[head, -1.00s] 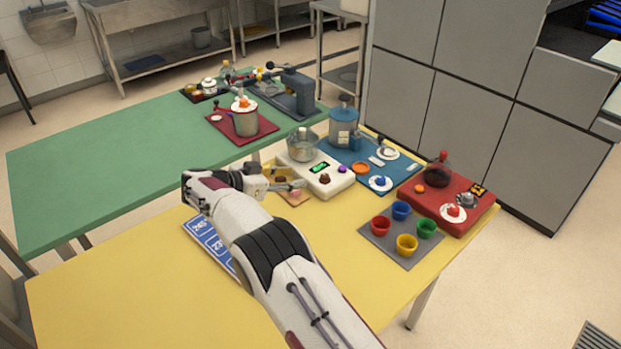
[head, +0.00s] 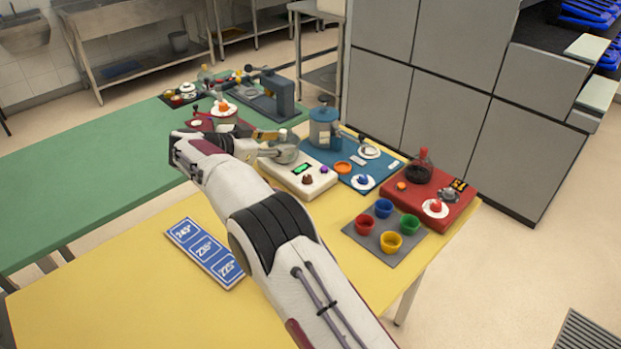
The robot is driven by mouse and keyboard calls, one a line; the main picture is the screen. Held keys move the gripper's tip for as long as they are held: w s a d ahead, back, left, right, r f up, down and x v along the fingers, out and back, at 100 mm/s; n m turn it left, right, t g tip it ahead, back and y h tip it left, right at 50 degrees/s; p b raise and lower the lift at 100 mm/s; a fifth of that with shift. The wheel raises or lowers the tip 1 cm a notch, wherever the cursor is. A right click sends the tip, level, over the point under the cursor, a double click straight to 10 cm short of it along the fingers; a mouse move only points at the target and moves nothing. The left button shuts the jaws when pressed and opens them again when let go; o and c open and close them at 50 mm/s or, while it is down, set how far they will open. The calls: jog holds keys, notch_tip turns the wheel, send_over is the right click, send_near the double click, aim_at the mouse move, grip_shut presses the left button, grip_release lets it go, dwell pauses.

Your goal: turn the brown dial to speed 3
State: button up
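The brown dial (head: 307,180) sits on the front part of a white machine (head: 318,188), below its small green display (head: 302,168). A purple knob (head: 324,170) is to the right of the dial on the same machine. The dial's pointer and speed marks are too small to read. My gripper (head: 284,147) is up and left of the dial, in front of or over the machine's metal bowl (head: 287,157), and apart from the dial. Its fingers are small and partly merge with the bowl, so their opening is unclear.
A blue board (head: 390,162) with a blue canister (head: 323,128) lies behind the machine. A red block (head: 455,214) with a dark flask and a grey mat (head: 352,232) with several coloured cups are to the right. A blue number card (head: 205,252) lies left on the yellow table.

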jog(key=w+d+f+m+t+y, duration=0.1)
jog(key=w+d+f+m+y, duration=0.2)
jog(key=w+d+m+y, duration=0.7)
jog(key=s+d+r+m+g+y, duration=0.1)
jog(key=s+d+r+m+y, duration=0.1)
jog(key=s+m+y, duration=0.3)
jog(key=s+d+r+m+y, duration=0.1)
jog(key=s+d+m+y, duration=0.15)
jog(key=s, duration=0.35)
send_near(309, 178)
jog(key=shift+w+a+f+n+y, duration=0.25)
jog(key=shift+w+a+n, duration=0.1)
jog(key=shift+w, duration=0.25)
jog(key=shift+w+a, duration=0.1)
dwell(0.6)
jog(key=shift+x, duration=3.75)
jog(key=shift+f, duration=0.15)
